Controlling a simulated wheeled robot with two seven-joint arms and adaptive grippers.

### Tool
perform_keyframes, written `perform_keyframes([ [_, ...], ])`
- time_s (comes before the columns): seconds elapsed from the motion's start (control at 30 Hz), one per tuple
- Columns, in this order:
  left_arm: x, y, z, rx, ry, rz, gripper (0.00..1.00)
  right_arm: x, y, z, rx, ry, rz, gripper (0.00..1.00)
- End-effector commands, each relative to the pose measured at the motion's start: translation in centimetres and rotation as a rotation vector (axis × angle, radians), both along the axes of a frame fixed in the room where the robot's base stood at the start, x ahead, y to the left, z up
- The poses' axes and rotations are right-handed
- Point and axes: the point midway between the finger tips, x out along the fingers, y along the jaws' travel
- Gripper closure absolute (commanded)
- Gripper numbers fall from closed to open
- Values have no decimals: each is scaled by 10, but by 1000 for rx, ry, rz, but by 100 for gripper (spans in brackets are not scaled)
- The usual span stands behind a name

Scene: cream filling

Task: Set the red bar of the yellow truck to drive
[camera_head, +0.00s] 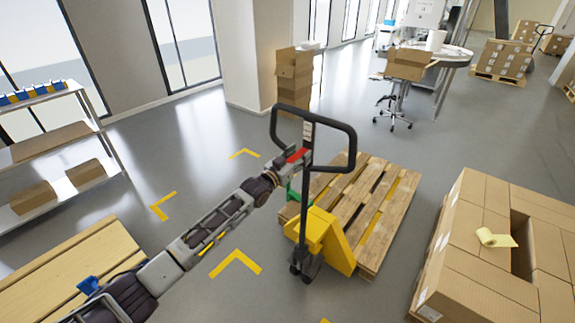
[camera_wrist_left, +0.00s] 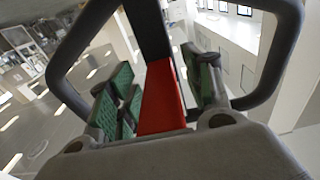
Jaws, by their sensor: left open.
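The yellow truck (camera_head: 323,236) is a pallet jack with a black loop handle (camera_head: 352,137) on an upright black shaft. In the left wrist view the red bar (camera_wrist_left: 162,100) lies between the green-padded fingers of my left gripper (camera_wrist_left: 166,84). The fingers are open on either side of it, with a gap visible at the right. In the head view my left gripper (camera_head: 289,172) is at the shaft, partly covering the bar. My right gripper is not in view.
A wooden pallet (camera_head: 377,220) lies behind the truck. A shelf (camera_head: 60,170) is at the left. The floor with yellow corner marks (camera_head: 237,262) is clear around the truck.

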Motion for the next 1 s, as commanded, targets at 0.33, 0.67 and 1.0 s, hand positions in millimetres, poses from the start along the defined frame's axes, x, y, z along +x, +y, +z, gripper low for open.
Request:
perform_keyframes([
  [0.33, -18, 13, -3, 0, 1, 0, 50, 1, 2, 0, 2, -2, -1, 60],
  [0.67, -44, 32, -4, 0, 1, 0, 50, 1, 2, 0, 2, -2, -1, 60],
  [1.0, -71, 52, -5, 1, 2, 0, 50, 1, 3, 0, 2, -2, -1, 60],
])
